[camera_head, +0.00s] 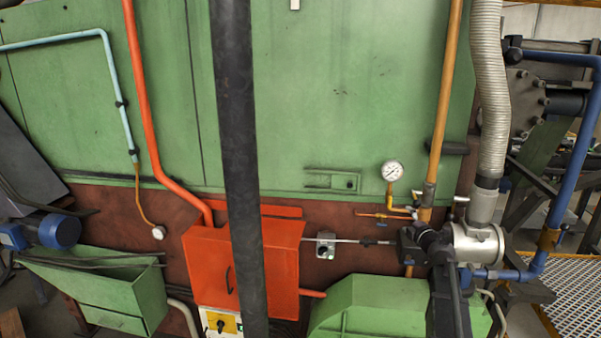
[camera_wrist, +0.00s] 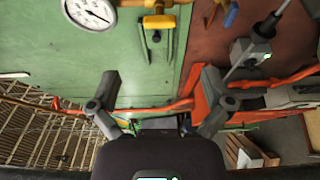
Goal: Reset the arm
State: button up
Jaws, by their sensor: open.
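My gripper (camera_wrist: 160,80) shows in the wrist view with its two dark grey fingers spread wide apart. No object sits between the fingers. Behind them are the green furnace wall (camera_wrist: 140,65), a reddish-brown panel and an orange pipe. A white dial gauge (camera_wrist: 90,12) and a yellow handle (camera_wrist: 159,22) lie beyond the fingertips at the top. In the head view dark parts at the lower right, in front of the silver fitting, seem to be my arm; the fingers cannot be made out there.
In the head view an orange box (camera_head: 205,265) stands left of centre, with a grey switch box (camera_head: 326,245) to its right. The pressure gauge (camera_head: 392,171), orange-yellow pipe (camera_head: 445,100), silver fitting (camera_head: 476,245) and blue pipe (camera_head: 573,170) crowd the right side. A green cover (camera_head: 365,300) is low.

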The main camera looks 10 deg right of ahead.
jog(key=s+a+f+m+g+h+b, duration=0.35)
jog(key=f+m+b, duration=0.2)
jog(key=f, duration=0.25)
jog(key=s+a+f+m+g+h+b, duration=0.25)
jog(key=s+f+m+b, duration=0.2)
jog(key=f+m, duration=0.35)
jog(key=s+a+f+m+g+h+b, duration=0.25)
jog(key=f+m+b, duration=0.25)
jog(key=f, duration=0.4)
jog(key=s+a+f+g+y+b, duration=0.6)
jog(key=s+a+f+g+b, duration=0.3)
jog(key=s+a+f, duration=0.8)
jog(key=s+a+m, duration=0.1)
jog(key=s+a, duration=0.1)
jog(key=shift+s+a+f+y, duration=0.2)
jog(key=shift+a+f+y, duration=0.1)
jog(key=shift+f+y, duration=0.1)
jog(key=shift+g, duration=0.25)
jog(key=c, duration=0.6)
